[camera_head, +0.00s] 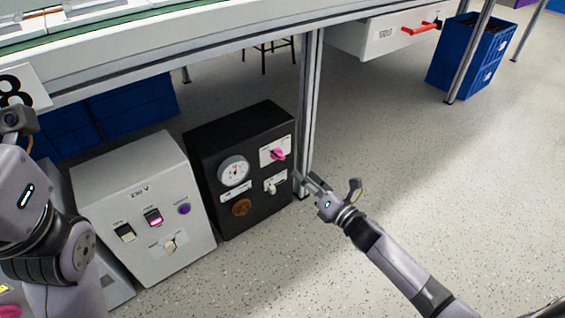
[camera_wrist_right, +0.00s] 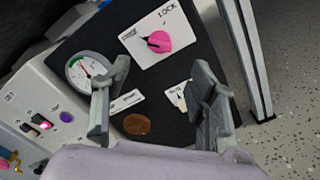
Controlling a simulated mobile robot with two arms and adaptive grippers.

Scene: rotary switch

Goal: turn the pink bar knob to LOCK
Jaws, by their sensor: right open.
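The pink bar knob (camera_head: 277,154) sits on a white plate at the upper right of the black control box (camera_head: 263,115). In the right wrist view the pink knob (camera_wrist_right: 157,42) shows beyond the fingertips, with the word LOCK (camera_wrist_right: 168,12) on the plate above it. My right gripper (camera_head: 304,180) is open and empty, just right of the box front. Its two fingers (camera_wrist_right: 160,100) stand apart in the wrist view, and neither touches the knob. My left arm shows at the left edge; its fingers are not clearly visible.
The black box also carries a dial gauge (camera_head: 234,171), a brown round knob (camera_head: 241,207) and a small white switch (camera_head: 271,187). A grey box (camera_head: 140,165) with switches stands to the left. A metal table leg (camera_head: 308,100) rises close behind my right gripper. Open floor lies to the right.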

